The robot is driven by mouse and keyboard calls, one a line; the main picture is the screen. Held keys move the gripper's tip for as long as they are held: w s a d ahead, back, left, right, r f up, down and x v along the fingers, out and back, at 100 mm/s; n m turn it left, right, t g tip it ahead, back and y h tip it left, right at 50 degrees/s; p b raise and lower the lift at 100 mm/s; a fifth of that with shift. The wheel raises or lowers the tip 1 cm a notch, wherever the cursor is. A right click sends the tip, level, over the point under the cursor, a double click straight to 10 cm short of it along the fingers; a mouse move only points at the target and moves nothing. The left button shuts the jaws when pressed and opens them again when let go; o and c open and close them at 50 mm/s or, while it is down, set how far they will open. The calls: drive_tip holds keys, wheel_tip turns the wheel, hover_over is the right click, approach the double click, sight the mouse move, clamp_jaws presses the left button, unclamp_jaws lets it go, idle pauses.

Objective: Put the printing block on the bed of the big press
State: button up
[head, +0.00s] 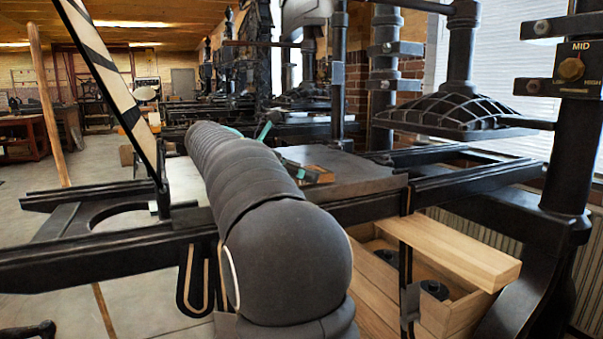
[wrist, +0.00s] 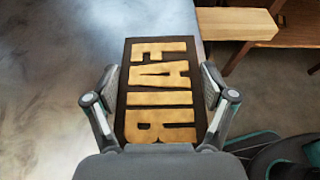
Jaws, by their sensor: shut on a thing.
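The printing block (wrist: 162,90) is a dark slab with raised, worn tan letters that read like FAIR. In the wrist view it lies between the two fingers of my gripper (wrist: 160,88), which is shut on its sides. In the head view a small part of the block (head: 321,174) shows past my arm, over the grey bed (head: 372,185) of the big press. My arm hides most of the gripper there. The bed (wrist: 50,100) also fills the left of the wrist view, with the block near its edge. I cannot tell whether the block touches the bed.
The press's dark ribbed platen (head: 455,115) hangs to the right of the bed. Black rails (head: 480,185) run along the bed. A pale wooden board (head: 460,250) lies over an open wooden box below. A striped bar (head: 110,85) rises at left.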

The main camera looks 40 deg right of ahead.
drive_tip(key=o, duration=1.3)
drive_tip(key=shift+f, duration=0.1)
drive_tip(key=shift+a+r, duration=0.25)
drive_tip(key=shift+p+v, duration=0.45)
drive_tip(key=shift+v, duration=3.05)
